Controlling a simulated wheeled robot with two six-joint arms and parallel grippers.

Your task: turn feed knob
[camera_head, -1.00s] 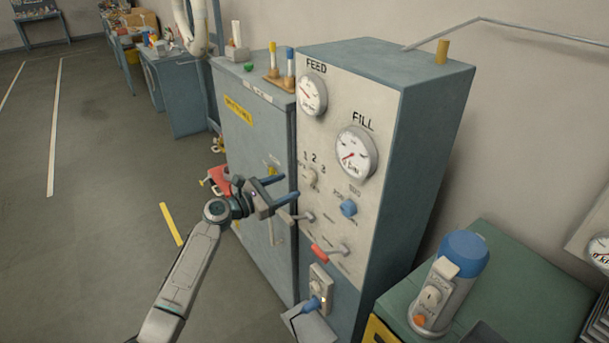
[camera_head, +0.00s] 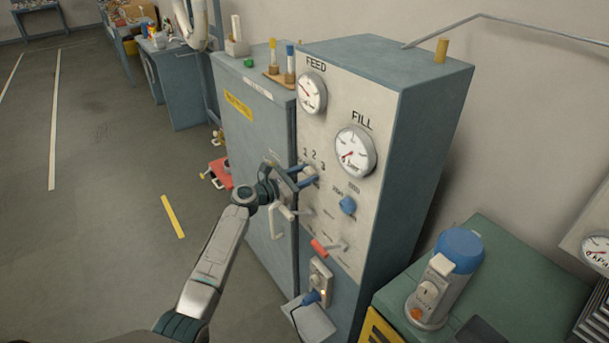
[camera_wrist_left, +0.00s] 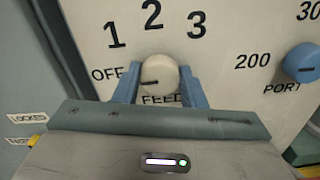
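The feed knob (camera_wrist_left: 158,80) is a round cream knob above the word FEED on the white panel. Its dark pointer line points left, at OFF, with 1, 2 and 3 arranged above. My left gripper (camera_wrist_left: 159,88) has its blue fingers on either side of the knob, and the knob fills the gap between them. I cannot tell whether the fingers press on it. In the head view the left gripper (camera_head: 310,175) is at the panel, below the numbers, and hides most of the knob. My right gripper is not in view.
A blue port knob (camera_head: 348,205) sits right of the feed knob. Below are a red-handled lever (camera_head: 319,247) and a socket with a blue plug (camera_head: 311,297). Gauges (camera_head: 355,152) are above. A blue-capped canister (camera_head: 445,280) stands on the green bench at right.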

